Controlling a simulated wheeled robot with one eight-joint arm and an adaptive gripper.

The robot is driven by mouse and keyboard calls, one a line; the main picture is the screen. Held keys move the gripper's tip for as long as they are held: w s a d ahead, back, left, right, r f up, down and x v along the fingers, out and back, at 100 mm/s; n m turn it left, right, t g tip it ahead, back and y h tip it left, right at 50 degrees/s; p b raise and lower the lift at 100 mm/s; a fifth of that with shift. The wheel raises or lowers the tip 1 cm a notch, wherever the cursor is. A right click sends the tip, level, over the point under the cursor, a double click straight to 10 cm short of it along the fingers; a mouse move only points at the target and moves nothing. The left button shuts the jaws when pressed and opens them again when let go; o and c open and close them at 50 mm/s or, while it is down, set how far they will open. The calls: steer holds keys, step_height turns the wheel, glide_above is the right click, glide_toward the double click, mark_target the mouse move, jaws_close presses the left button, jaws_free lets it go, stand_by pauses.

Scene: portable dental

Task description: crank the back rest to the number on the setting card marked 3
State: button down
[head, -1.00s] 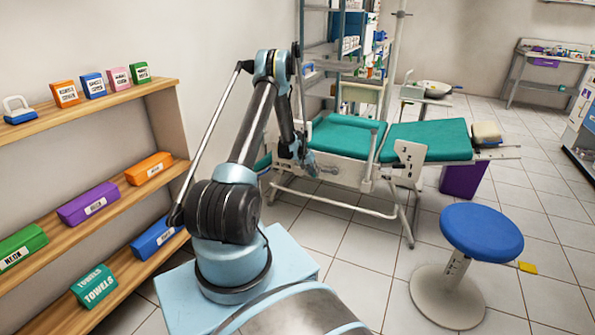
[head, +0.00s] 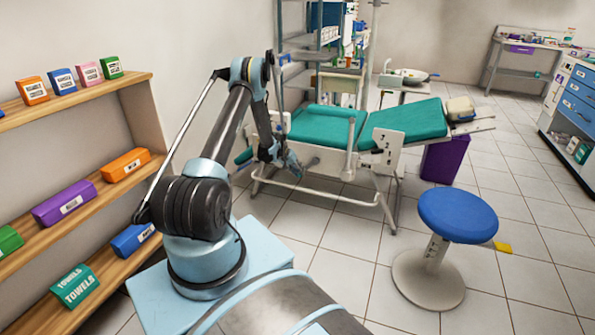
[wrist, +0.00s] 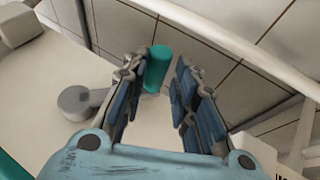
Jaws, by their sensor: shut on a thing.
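The treatment chair has a teal seat (head: 322,125) and a teal back rest (head: 408,119), which slopes gently up to the right. A white plate with dark marks (head: 388,147) hangs at its near side; the marks are too small to read. My gripper (head: 291,168) is low at the chair's left end, by the white frame. In the wrist view, my gripper (wrist: 160,78) has its fingers around a teal cylindrical grip (wrist: 157,68), seemingly the crank handle. A grey round piece with an arm (wrist: 80,102) shows left of it. I cannot make out a setting card marked 3.
A blue stool (head: 457,215) stands at front right, with a yellow flat thing (head: 502,246) beside it. A purple bin (head: 445,160) is under the back rest. Shelves (head: 95,195) with labelled boxes line the left. Tiled floor lies clear between.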

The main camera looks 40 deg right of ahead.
steer(key=shift+w+a+f, duration=0.15)
steer(key=shift+w+a, duration=0.2)
steer(key=c, duration=1.7)
jaws_free()
steer(key=shift+w+f, duration=0.1)
steer(key=shift+f, duration=0.05)
steer(key=shift+o, duration=1.3)
steer(key=shift+w+a+f, duration=0.1)
steer(key=shift+w+f, duration=0.1)
steer(key=shift+f, duration=0.05)
steer(key=shift+o, duration=0.4)
steer(key=shift+w+f, duration=0.25)
steer(key=shift+f, duration=0.15)
steer(key=shift+o, duration=0.8)
steer(key=shift+s, duration=0.1)
steer(key=shift+s+r, duration=0.2)
steer(key=shift+r, duration=0.1)
steer(key=shift+c, duration=1.2)
steer(key=shift+s+d+r, duration=0.15)
steer(key=shift+d, duration=0.05)
steer(key=shift+s+r, duration=0.1)
